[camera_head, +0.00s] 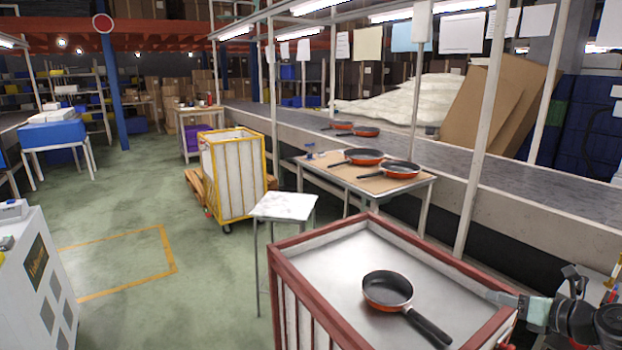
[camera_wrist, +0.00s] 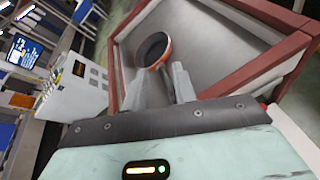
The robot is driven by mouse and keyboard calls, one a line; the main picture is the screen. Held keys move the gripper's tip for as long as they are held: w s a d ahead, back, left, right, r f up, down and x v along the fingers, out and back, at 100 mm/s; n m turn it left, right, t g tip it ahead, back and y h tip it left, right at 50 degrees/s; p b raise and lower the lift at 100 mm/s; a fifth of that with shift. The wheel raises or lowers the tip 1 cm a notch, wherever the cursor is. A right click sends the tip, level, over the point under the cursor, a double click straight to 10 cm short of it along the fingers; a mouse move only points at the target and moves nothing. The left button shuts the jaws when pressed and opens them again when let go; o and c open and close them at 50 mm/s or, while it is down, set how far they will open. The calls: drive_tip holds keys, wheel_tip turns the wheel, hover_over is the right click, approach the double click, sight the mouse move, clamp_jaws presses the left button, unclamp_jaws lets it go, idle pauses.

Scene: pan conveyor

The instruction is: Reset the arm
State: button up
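My gripper (camera_head: 497,298) is at the right edge of the red-framed cart in the head view, with my arm reaching in from the right. In the wrist view its two fingers (camera_wrist: 166,84) stand apart with nothing held between them. An orange pan with a black inside (camera_head: 388,290) lies in the cart, its black handle pointing to the lower right. The gripper is apart from it, to the right. In the wrist view the pan (camera_wrist: 153,50) shows beyond the fingers, its handle partly hidden by them.
The red-framed cart (camera_head: 340,232) has a grey metal inside. A side table (camera_head: 415,188) holds two pans (camera_head: 364,156), and more pans (camera_head: 366,131) sit on the conveyor (camera_head: 540,182). A small stool (camera_head: 283,206) and a yellow-framed cart (camera_head: 263,165) stand left. Green floor there is open.

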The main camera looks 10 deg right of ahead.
drive_tip(key=s+a+f+n+g+y+b, duration=0.1)
drive_tip(key=s+a+f+n+g, duration=0.1)
drive_tip(key=a+n+g, duration=0.65)
drive_tip(key=s+a+f+n+g+y, duration=0.15)
drive_tip(key=a+n+g, duration=0.25)
drive_tip(key=a+n, duration=0.95)
drive_tip(key=s+a+r+n+h+b, duration=0.1)
drive_tip(key=s+a+r+n+h, duration=0.1)
drive_tip(key=s+a+r+n, duration=0.5)
drive_tip(key=s+a+r+n+h+b, duration=0.1)
drive_tip(key=s+a+r+n+h, duration=0.2)
drive_tip(key=s+a+r+n, duration=0.4)
drive_tip(key=s+a+n+g, duration=0.1)
drive_tip(key=a+n, duration=0.3)
drive_tip(key=n, duration=0.5)
drive_tip(key=shift+s+n, duration=0.15)
drive_tip(key=shift+n, duration=0.15)
drive_tip(key=shift+h, duration=0.25)
